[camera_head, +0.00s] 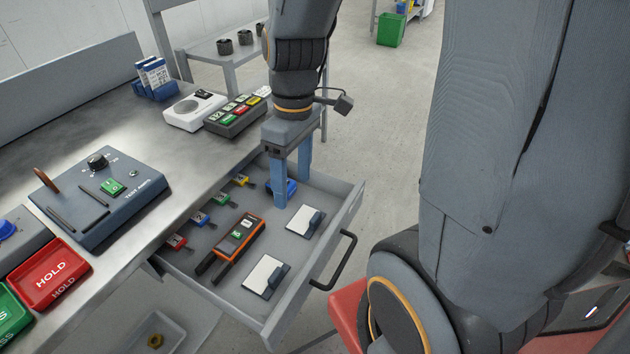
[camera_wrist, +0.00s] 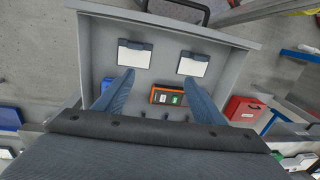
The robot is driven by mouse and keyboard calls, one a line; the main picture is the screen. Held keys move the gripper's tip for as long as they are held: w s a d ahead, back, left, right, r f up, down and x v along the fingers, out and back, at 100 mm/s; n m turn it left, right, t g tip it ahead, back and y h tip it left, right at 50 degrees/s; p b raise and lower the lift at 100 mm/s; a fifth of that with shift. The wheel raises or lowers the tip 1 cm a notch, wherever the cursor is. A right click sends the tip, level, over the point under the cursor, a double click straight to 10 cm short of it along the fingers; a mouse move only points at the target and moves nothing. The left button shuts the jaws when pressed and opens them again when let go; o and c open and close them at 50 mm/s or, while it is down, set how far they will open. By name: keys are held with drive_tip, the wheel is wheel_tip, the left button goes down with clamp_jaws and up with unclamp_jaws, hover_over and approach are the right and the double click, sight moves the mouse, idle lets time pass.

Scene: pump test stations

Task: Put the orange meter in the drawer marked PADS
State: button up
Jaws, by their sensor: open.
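The orange meter (camera_head: 239,238), with a dark face and small coloured buttons, lies in an open grey drawer (camera_head: 350,205). Black prongs or leads extend from its near end. In the wrist view the meter (camera_wrist: 168,97) shows between my fingers, and the drawer (camera_wrist: 220,45) lies below them. My gripper (camera_head: 293,192) is open and empty, pointing down over the drawer's far part, apart from the meter. No PADS marking is readable on the drawer.
The drawer also holds two white pads with dark clips (camera_head: 304,222), several coloured key-like tags (camera_head: 221,199) and a blue item (camera_head: 291,187). Its black handle (camera_head: 336,262) faces right. The bench (camera_head: 160,215) carries a test panel (camera_head: 100,200), a red HOLD tray (camera_head: 50,273) and a button box (camera_head: 238,116).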

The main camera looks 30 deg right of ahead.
drive_tip(key=s+d+m, duration=0.1)
drive_tip(key=m, duration=0.1)
drive_tip(key=s+d+m, duration=0.1)
drive_tip(key=m, duration=0.2)
drive_tip(key=s+d+m+h, duration=0.1)
drive_tip(key=m, duration=0.2)
drive_tip(key=shift+s+d+r+t, duration=0.15)
drive_tip(key=shift+r+t, duration=0.25)
drive_tip(key=shift+s+a+r+n+p, duration=0.15)
drive_tip(key=shift+a+r+p, duration=0.1)
drive_tip(key=shift+a+p, duration=0.25)
drive_tip(key=shift+w+a+r+n+p, duration=0.15)
drive_tip(key=shift+a+r+p, duration=0.1)
drive_tip(key=shift+a+p, duration=0.25)
